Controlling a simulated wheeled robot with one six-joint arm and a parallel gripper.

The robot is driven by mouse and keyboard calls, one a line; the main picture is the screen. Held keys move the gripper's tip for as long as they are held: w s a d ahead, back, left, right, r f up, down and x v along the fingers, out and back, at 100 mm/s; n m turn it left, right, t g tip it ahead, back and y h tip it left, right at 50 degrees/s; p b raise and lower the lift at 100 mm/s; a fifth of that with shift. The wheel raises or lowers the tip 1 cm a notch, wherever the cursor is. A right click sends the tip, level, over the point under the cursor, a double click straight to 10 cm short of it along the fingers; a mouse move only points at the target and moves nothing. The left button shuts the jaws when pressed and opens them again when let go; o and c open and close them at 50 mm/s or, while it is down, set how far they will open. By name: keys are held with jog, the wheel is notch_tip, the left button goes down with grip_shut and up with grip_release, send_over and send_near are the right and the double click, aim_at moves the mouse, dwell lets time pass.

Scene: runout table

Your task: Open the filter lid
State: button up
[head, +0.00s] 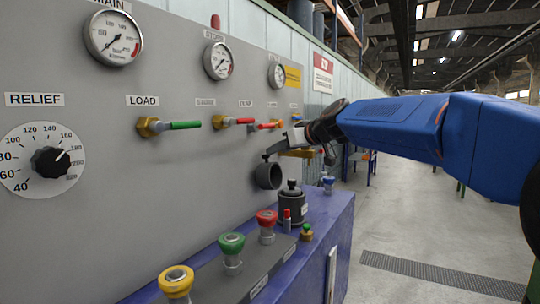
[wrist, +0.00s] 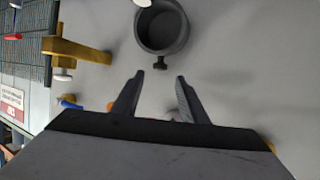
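A dark grey round cup-like fitting (head: 268,176) sticks out of the panel below the valve row. The wrist view shows its round, hollow-looking mouth (wrist: 163,28), with a small dark T-shaped tab (wrist: 160,64) on the rim side nearest my fingers. I cannot tell whether this fitting is the filter or its lid. A black canister (head: 292,208) with a knobbed top (head: 292,187) stands on the blue ledge, seemingly closed. My gripper (head: 278,147) is beside the panel, just above the round fitting. Its fingertips (wrist: 160,77) are apart and empty, pointing toward the tab, which lies just beyond them.
Valves with green (head: 186,125) and red (head: 242,121) handles line the panel left of my gripper. A yellow-brown fitting (wrist: 75,50) is left of my fingers in the wrist view.

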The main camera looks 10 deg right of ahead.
aim_at(270, 163)
jog(key=shift+x, duration=3.15)
jog(key=shift+c, duration=0.6)
grip_shut()
jog(key=shift+d, duration=0.1)
